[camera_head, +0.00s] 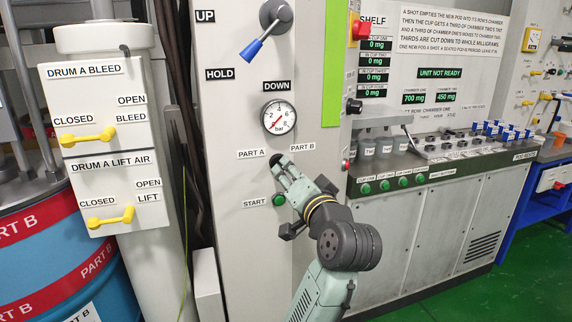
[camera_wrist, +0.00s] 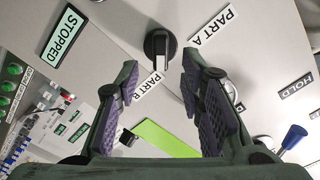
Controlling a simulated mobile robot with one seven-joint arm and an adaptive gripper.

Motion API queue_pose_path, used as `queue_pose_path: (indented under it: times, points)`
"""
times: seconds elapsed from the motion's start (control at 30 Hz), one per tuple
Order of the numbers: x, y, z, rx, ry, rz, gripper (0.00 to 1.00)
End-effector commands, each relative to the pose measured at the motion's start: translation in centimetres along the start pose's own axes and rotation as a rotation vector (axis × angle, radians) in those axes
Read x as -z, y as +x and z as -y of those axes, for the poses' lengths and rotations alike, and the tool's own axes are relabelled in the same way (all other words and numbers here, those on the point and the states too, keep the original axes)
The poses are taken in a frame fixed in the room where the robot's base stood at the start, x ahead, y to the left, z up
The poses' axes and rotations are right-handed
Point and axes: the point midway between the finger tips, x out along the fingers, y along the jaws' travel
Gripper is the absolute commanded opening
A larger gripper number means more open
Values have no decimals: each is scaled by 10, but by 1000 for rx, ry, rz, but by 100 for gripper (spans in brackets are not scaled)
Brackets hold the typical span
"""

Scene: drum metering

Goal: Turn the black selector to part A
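The black selector (camera_wrist: 160,44) is a round knob with a white pointer mark on the light grey panel, ahead of my fingertips in the wrist view. Its pointer is toward the PART B label (camera_wrist: 146,83); the PART A label (camera_wrist: 212,25) is on its other side. In the head view the PART A label (camera_head: 252,153) is left and the PART B label (camera_head: 302,147) right, with the selector (camera_head: 276,159) largely hidden by my gripper (camera_head: 283,168). My gripper (camera_wrist: 158,73) is open, its fingers apart on either side of the selector's line; contact cannot be told.
A green START button (camera_head: 279,199) is just below my gripper. The metering bench (camera_head: 440,170) with cups is to the right; yellow-handled valves (camera_head: 90,137) are left.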

Motion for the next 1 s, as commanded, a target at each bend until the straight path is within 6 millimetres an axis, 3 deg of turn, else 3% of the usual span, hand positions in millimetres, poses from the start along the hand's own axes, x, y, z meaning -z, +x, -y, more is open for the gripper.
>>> queue_pose_path:
  times: [0.23,0.63,1.0]
  points:
    - [0,34,1,1,0,1,35]
    - [0,40,0,1,-1,-1,34]
    - [0,40,0,1,-1,-1,10]
